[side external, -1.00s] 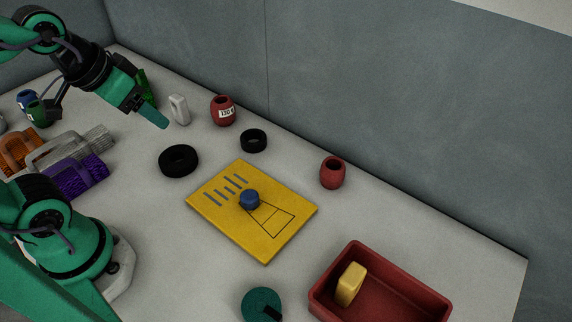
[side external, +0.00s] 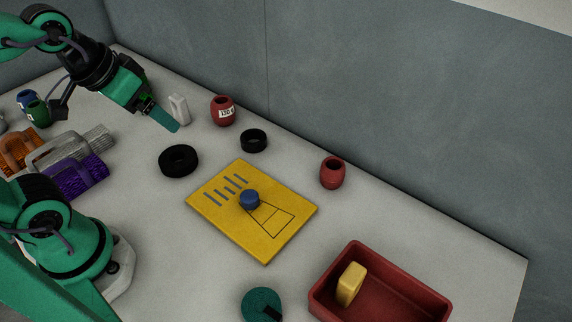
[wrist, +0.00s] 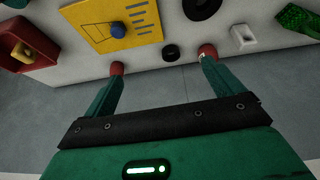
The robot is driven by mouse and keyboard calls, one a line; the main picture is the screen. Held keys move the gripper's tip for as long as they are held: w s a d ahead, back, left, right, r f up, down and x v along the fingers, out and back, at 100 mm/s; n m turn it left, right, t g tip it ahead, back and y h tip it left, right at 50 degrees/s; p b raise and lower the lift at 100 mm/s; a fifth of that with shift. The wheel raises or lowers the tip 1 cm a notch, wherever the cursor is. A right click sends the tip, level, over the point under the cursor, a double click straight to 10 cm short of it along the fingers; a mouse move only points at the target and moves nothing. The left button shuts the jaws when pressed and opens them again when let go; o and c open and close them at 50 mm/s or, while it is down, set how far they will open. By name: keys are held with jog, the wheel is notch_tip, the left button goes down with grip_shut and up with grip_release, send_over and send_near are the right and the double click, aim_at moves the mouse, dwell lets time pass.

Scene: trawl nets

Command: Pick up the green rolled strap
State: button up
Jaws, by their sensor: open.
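The green rolled strap (side external: 261,304) is a dark teal disc with a dark tail, lying on the table at the bottom edge of the side view, left of the red tray. A sliver of teal at the top left corner of the wrist view may be the same strap (wrist: 15,3). My gripper (side external: 168,120) is up at the far left of the table in the side view, well away from the strap. In the wrist view my gripper (wrist: 163,72) has its two fingers spread, with nothing between them.
A red tray (side external: 385,313) holds a yellow block (side external: 350,284). A yellow board (side external: 228,224) bears a blue knob (side external: 250,199). Black rings (side external: 178,161) (side external: 254,140), red floats (side external: 222,111) (side external: 332,173) and a white piece (side external: 179,109) stand around. Net rolls (side external: 78,178) lie left.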

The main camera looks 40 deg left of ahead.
jog(key=w+d+f+n+g+h, duration=0.1)
jog(key=w+d+f+n+g, duration=0.15)
jog(key=d, duration=0.55)
jog(key=n+g+y, duration=0.1)
jog(key=n+g, duration=0.2)
jog(key=n, duration=0.3)
send_over(262, 305)
jog(key=shift+m, duration=0.25)
jog(key=f, duration=1.3)
jog(key=shift+w+a+f, duration=0.15)
jog(key=shift+a+f, duration=0.05)
jog(key=shift+f, duration=0.05)
jog(key=shift+s+d+f, duration=0.2)
jog(key=shift+s, duration=0.05)
jog(key=shift+f, duration=1.3)
jog(key=shift+f, duration=0.1)
jog(key=shift+f, duration=2.5)
